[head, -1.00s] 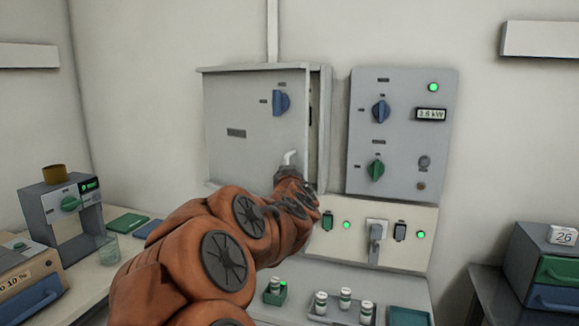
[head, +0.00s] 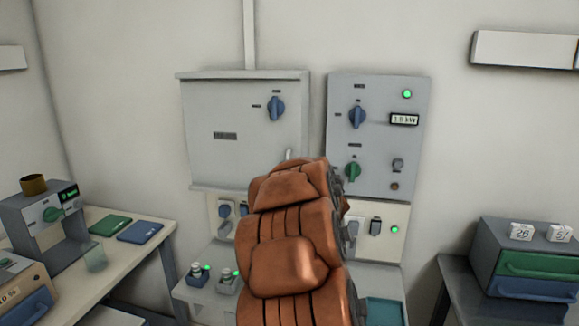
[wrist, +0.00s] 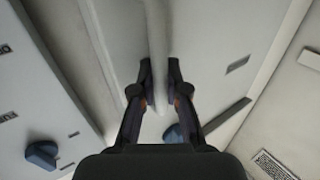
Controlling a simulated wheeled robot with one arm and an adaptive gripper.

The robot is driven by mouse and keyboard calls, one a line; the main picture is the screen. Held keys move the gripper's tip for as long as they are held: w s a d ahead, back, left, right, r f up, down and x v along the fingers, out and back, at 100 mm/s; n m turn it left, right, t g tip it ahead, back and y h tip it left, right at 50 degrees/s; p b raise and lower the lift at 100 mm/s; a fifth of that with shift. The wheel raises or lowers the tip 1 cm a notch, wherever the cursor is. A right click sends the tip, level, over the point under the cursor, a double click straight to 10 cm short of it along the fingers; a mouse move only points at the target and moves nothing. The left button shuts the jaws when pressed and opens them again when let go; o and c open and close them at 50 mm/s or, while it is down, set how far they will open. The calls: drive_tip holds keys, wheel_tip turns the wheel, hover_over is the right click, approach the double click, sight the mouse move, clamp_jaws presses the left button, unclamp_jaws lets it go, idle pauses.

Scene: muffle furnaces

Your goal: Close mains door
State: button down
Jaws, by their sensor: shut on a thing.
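The mains door (head: 235,155) is the grey front of the wall cabinet, with a blue rotary knob (head: 276,108) and a nameplate. In the head view it now sits flat against the cabinet, with no dark gap visible at its right edge. Its pale bar handle (head: 289,154) shows only partly at the lower right. The wrist view shows the handle (wrist: 157,45) between the two dark fingers of my gripper (wrist: 160,68), which is shut on it. My arm hides the gripper in the head view.
A grey control panel (head: 375,180) with knobs and a lit display is right of the cabinet. Below are switches and a bench with small containers (head: 195,273). A meter device (head: 45,215) stands at left, and a drawer box (head: 530,265) at right.

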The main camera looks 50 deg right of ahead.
drive_tip(key=shift+d+r, duration=0.1)
drive_tip(key=shift+d, duration=0.15)
idle(0.3)
drive_tip(key=c, duration=1.5)
unclamp_jaws()
drive_tip(key=shift+d, duration=0.15)
drive_tip(key=shift+o, duration=0.2)
drive_tip(key=shift+s, duration=0.1)
drive_tip(key=v, duration=1.2)
